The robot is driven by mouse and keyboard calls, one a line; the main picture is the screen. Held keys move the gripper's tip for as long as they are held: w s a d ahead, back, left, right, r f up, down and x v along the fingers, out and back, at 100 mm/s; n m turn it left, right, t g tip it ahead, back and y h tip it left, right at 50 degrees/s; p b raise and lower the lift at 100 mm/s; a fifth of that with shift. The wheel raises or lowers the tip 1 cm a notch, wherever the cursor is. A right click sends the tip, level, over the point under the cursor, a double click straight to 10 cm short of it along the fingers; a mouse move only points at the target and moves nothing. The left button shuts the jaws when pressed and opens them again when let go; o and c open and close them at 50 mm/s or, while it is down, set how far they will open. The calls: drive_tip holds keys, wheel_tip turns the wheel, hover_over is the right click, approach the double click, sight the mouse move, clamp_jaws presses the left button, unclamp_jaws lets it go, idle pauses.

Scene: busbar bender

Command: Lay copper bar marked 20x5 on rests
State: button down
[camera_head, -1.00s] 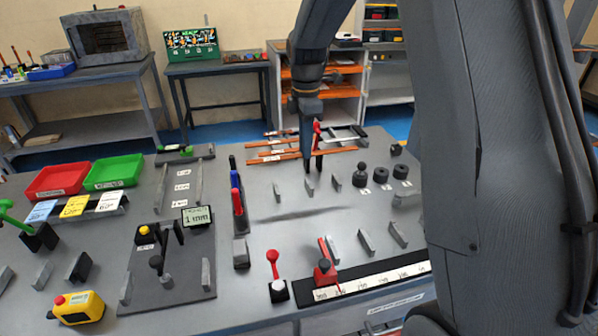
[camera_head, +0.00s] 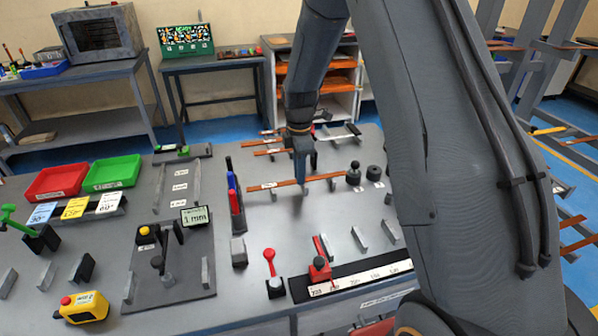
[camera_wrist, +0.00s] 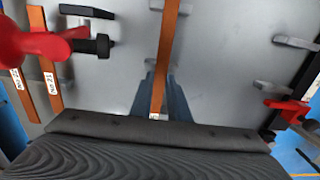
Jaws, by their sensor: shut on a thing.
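My gripper (camera_head: 302,184) is shut on a copper bar (camera_head: 325,178) with a white label, whose print I cannot read. The bar lies roughly level, left to right, low over the small grey upright rests (camera_head: 273,195) in the middle of the bench. In the wrist view the bar (camera_wrist: 165,50) runs up from between the fingers (camera_wrist: 158,100) and crosses a grey rest (camera_wrist: 184,8) at the top. I cannot tell whether the bar touches the rests. The fingers hide part of it.
Other labelled copper bars (camera_head: 266,141) lie at the back of the bench. A red-handled part (camera_wrist: 35,45) is left of the gripper in the wrist view. Black round knobs (camera_head: 374,173) stand close by the bar's right end.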

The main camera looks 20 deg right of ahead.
drive_tip(key=shift+f, duration=0.2)
drive_tip(key=c, duration=1.7)
unclamp_jaws()
drive_tip(key=shift+r, duration=0.1)
wheel_tip(320, 180, up, 11)
drive_tip(key=b, duration=0.4)
drive_tip(key=shift+s+a+f+m+t, duration=0.15)
drive_tip(key=shift+s+f+m, duration=0.65)
drive_tip(key=shift+s+m, duration=2.8)
drive_tip(key=shift+s+d+f+m+t, duration=0.2)
drive_tip(key=shift+s+f+m, duration=0.65)
drive_tip(key=shift+s+m, duration=2.75)
drive_tip(key=shift+s+a+f+m+t, duration=0.25)
drive_tip(key=shift+s+f+m, duration=1.05)
drive_tip(key=shift+s, duration=4.1)
drive_tip(key=shift+r+m, duration=0.5)
